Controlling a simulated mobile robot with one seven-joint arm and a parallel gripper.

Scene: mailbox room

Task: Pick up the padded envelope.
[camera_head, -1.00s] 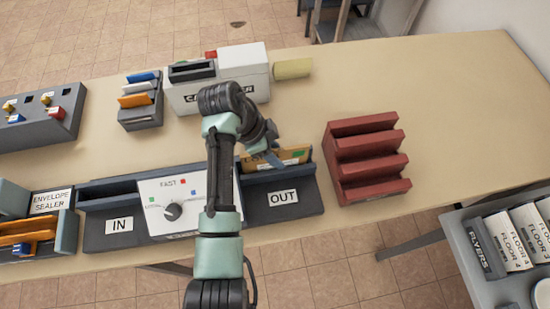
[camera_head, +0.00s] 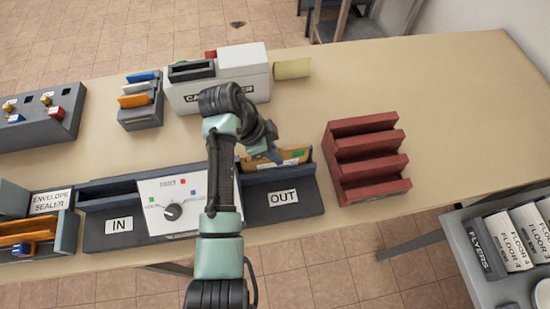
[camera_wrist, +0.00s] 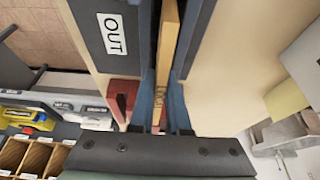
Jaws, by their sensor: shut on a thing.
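The padded envelope (camera_head: 290,159) is tan with a small green mark and stands on edge in the OUT tray (camera_head: 310,204) of the grey machine. In the wrist view the envelope (camera_wrist: 168,45) runs as a thin upright strip between the tray's walls. My gripper (camera_wrist: 160,92) has its blue fingers on either side of the envelope and is shut on it. In the head view my gripper (camera_head: 268,158) is partly hidden by my arm at the envelope's left part. The envelope's lower edge is hidden in the tray.
A red slotted rack (camera_head: 365,160) stands just right of the OUT tray. The machine's dial panel (camera_head: 170,205) and IN tray (camera_head: 95,225) are to the left. A white box (camera_head: 255,75) stands behind. The table's right side (camera_head: 460,110) is clear.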

